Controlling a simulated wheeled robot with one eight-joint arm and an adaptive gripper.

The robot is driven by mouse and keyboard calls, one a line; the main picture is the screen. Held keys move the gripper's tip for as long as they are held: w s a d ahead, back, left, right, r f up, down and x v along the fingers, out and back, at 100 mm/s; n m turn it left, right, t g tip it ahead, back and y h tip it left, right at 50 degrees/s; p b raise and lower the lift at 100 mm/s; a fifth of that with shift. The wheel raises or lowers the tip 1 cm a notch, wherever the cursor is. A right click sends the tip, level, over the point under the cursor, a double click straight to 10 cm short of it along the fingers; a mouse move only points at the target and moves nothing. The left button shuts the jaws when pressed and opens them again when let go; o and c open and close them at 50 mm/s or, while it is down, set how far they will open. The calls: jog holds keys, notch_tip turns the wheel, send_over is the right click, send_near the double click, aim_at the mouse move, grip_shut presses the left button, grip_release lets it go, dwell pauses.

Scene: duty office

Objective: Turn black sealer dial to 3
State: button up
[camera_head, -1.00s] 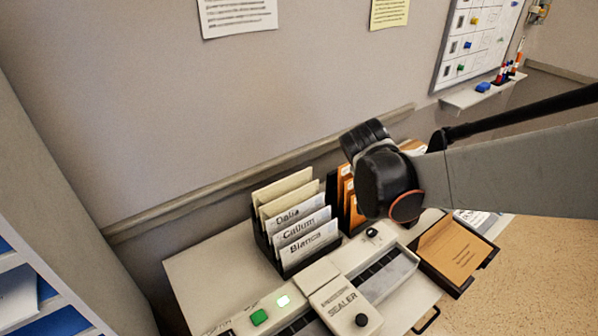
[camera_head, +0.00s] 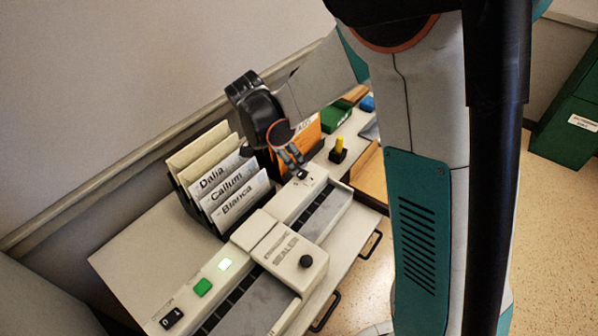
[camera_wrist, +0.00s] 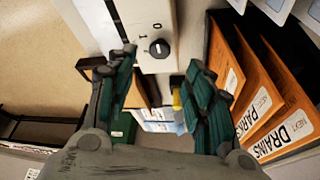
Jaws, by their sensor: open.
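The white sealer (camera_head: 292,247) stands on the desk. Its small black dial (camera_wrist: 159,48) shows in the wrist view between and just beyond my fingertips, with a white pointer mark and printed numbers by it; the exact setting is too small to read. In the head view the dial (camera_head: 303,175) sits at the sealer's far end, close to my fingertips. My gripper (camera_head: 294,160) is open and empty above that end; the wrist view shows its two green-padded fingers (camera_wrist: 160,68) spread apart, the dial not gripped.
A rack of name-labelled folders (camera_head: 225,185) stands beside the sealer, with orange folders (camera_wrist: 270,95) close to my right finger in the wrist view. A black round knob (camera_head: 306,262) sits on the sealer's head. A green button (camera_head: 202,287) and a yellow-handled stamp (camera_head: 339,150) are nearby.

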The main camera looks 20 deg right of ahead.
aim_at(302, 173)
jog(key=b+x, duration=0.2)
jog(key=x, duration=0.5)
jog(key=shift+d+f, duration=0.1)
jog(key=shift+c, duration=0.4)
jog(key=c, duration=1)
